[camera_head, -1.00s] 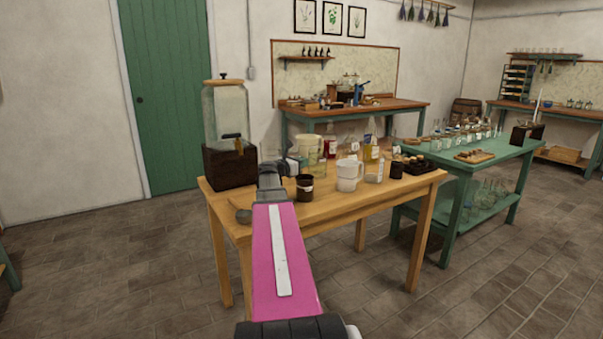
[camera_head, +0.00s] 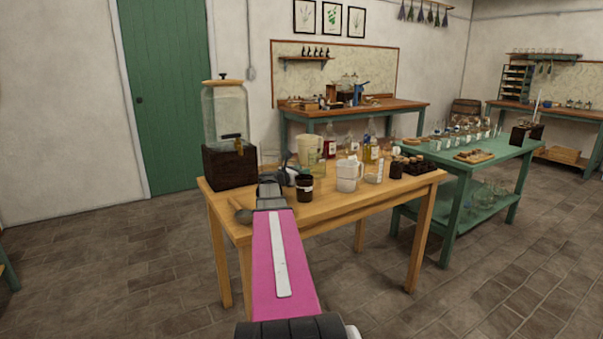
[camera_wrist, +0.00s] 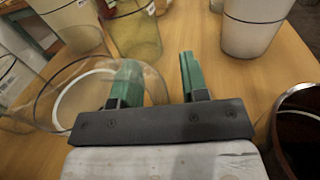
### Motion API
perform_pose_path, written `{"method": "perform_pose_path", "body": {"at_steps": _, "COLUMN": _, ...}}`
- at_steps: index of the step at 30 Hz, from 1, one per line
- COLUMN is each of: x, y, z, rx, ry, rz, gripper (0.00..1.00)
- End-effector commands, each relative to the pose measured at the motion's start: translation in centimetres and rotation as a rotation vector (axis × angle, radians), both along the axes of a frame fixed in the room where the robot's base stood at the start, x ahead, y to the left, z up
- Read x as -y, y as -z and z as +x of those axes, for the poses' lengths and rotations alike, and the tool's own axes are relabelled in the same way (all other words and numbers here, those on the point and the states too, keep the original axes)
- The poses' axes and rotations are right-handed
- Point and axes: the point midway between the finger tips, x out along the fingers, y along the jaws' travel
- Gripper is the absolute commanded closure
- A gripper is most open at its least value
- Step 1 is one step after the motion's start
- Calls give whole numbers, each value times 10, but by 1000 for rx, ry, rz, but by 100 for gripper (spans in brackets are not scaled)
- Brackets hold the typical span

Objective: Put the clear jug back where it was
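A translucent, whitish handled jug (camera_head: 348,178) stands upright on the wooden table, ahead and right of my gripper. A pale yellowish clear vessel (camera_head: 311,150) stands behind my gripper in the head view. I cannot tell for sure which of these is the clear jug. My fingertips are small and partly hidden in the head view.
A dark brown cup (camera_head: 304,187) stands close on the gripper's right; it also shows in the wrist view (camera_wrist: 300,130). A large glass dispenser (camera_head: 224,115) on a dark wooden block (camera_head: 229,165) is at the left. Bottles crowd the table's back.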

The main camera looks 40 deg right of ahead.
Motion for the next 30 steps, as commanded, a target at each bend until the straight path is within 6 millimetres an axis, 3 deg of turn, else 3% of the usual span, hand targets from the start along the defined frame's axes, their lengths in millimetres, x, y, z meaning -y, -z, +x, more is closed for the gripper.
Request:
{"method": "perform_pose_path", "body": {"at_steps": 10, "x": -2, "y": -2, "z": 0, "rx": 0, "ry": 0, "rz": 0, "gripper": 59}}
{"method": "perform_pose_path", "body": {"at_steps": 24, "x": -66, "y": -2, "z": -6, "rx": 0, "ry": -2, "rz": 0, "gripper": 59}}
{"method": "perform_pose_path", "body": {"at_steps": 30, "x": -75, "y": -2, "z": -7, "rx": 0, "ry": 1, "rz": 0, "gripper": 59}}
